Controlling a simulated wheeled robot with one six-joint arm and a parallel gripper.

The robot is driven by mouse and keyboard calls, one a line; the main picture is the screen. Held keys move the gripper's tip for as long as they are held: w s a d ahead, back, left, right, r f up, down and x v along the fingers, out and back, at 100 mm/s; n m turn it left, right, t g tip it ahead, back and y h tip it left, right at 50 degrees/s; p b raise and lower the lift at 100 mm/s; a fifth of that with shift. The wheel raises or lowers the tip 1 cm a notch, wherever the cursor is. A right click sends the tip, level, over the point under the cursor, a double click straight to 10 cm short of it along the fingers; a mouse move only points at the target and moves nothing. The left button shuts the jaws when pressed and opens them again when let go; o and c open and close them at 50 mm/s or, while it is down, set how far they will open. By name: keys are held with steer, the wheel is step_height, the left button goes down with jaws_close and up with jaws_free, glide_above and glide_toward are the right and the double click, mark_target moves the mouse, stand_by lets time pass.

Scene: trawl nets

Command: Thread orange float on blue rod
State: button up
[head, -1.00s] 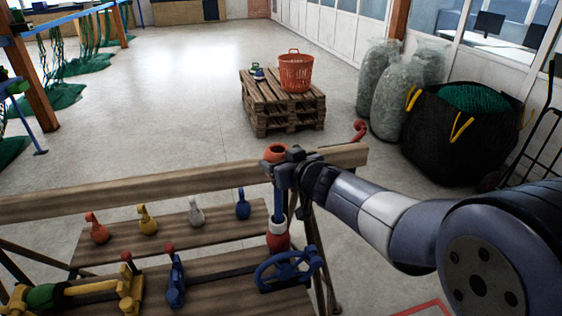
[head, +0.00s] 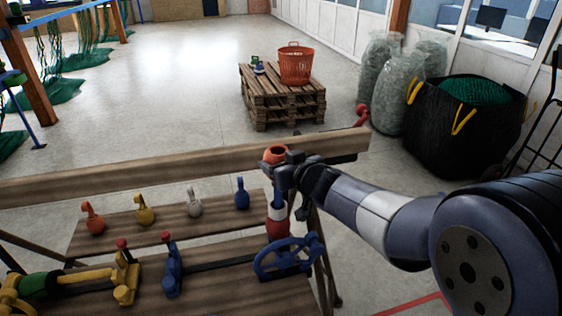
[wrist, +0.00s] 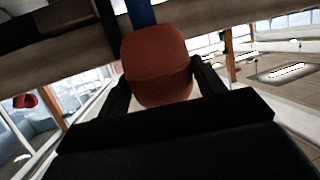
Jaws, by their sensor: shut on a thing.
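The orange float (head: 275,155) is in my gripper (head: 286,170), which is shut on it. A dark hole shows in the float's upper face, with no rod end standing out of it. The blue rod (head: 278,198) is upright directly below the float in the head view. Red-and-white floats (head: 277,227) sit low on the rod. In the wrist view the float (wrist: 157,65) lies between my fingers, and the blue rod (wrist: 140,13) shows at its far edge. My gripper hides the join, so I cannot tell whether the rod tip is inside the float.
A wooden beam (head: 180,171) runs behind the rod. Small red, yellow, grey and blue pieces stand on a plank at the left, and a blue handwheel (head: 288,257) is close below the rod. A pallet (head: 284,97) with an orange basket (head: 295,64) stands beyond.

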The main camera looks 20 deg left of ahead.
steer(key=o, duration=1.1)
steer(key=shift+p+v, duration=0.95)
steer(key=shift+v, duration=4.45)
